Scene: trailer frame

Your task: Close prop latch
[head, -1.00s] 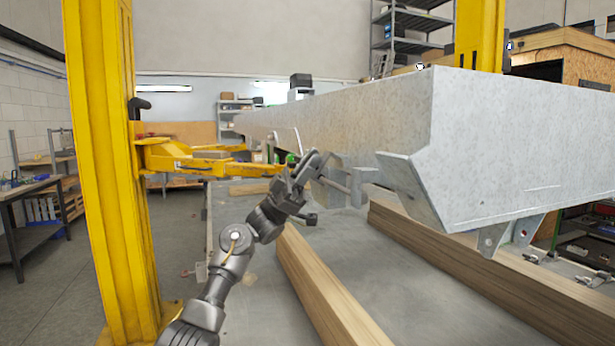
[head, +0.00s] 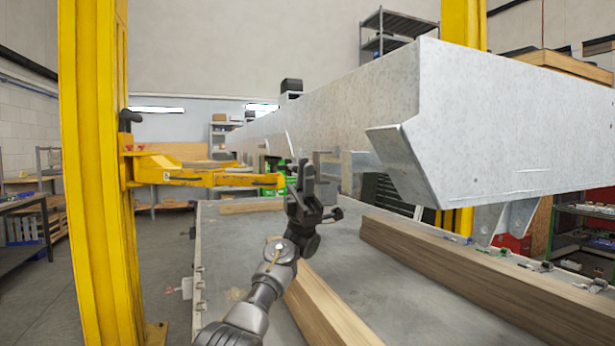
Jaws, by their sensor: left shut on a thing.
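The grey galvanised trailer frame (head: 500,125) hangs above a flat grey bed, running from the right toward the back left. My left gripper (head: 304,168) is at the middle of the head view, pointing up and away, just left of the brackets under the frame (head: 352,170). Its fingers are close together, shut on a small part that I take to be the prop latch. The fingers hide most of it, so I cannot tell how far the latch is turned. My right gripper is not in view.
A yellow lift post (head: 95,180) stands at the left with a yellow arm (head: 195,176) reaching behind my gripper. Wooden beams (head: 450,262) lie on the grey bed (head: 365,290). A slanted plate (head: 400,165) hangs from the near end of the frame.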

